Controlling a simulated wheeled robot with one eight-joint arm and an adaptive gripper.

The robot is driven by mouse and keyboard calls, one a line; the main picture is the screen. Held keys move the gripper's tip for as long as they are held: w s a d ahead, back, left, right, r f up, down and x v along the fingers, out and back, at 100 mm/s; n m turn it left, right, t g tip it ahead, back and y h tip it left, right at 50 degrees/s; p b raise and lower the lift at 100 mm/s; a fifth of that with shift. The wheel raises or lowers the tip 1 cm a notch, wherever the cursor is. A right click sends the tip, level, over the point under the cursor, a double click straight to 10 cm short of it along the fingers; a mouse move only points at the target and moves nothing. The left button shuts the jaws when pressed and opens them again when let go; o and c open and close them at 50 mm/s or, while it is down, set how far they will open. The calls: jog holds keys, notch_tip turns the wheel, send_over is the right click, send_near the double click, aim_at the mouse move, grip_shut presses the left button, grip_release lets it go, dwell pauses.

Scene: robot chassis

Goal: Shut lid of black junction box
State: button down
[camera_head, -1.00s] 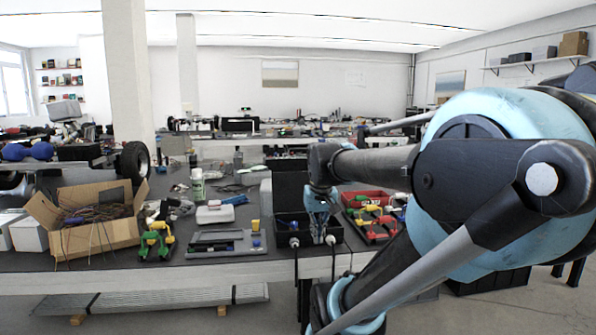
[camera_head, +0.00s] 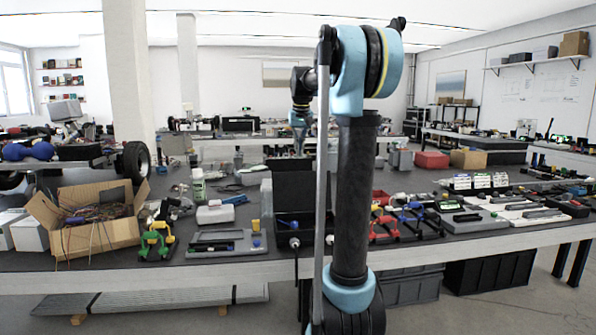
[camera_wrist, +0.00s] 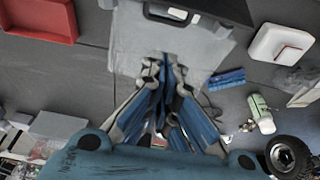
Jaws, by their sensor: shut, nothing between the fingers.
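The black junction box (camera_head: 290,238) stands near the front edge of the table, partly hidden behind my arm. Its dark lid (camera_head: 290,190) stands open and upright at the back of the box. My gripper (camera_head: 300,145) is raised above and behind the lid, pointing down, apart from it. In the wrist view my gripper's blue fingers (camera_wrist: 165,90) are together and empty. A black frame-like part (camera_wrist: 185,12) at the top edge of that view seems to be part of the box; most of it is cut off.
A white case (camera_head: 215,214) and a grey tray (camera_head: 225,243) lie left of the box. An open carton (camera_head: 95,235) is further left. Red and blue clamps (camera_head: 410,222) stand to the right. A red bin (camera_wrist: 40,20) shows in the wrist view.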

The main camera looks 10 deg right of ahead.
jog(key=w+f, duration=0.1)
jog(key=f, duration=0.2)
jog(key=w+f, duration=0.4)
jog(key=f, duration=0.1)
jog(key=shift+w+f, duration=0.15)
jog(key=shift+f, duration=0.15)
jog(key=shift+s+f, duration=0.25)
jog(key=shift+s, duration=0.05)
jog(key=shift+s+a+r, duration=0.1)
jog(key=shift+s+r, duration=0.05)
jog(key=shift+s, duration=0.7)
jog(key=shift+s+r, duration=0.1)
jog(key=shift+s, duration=0.75)
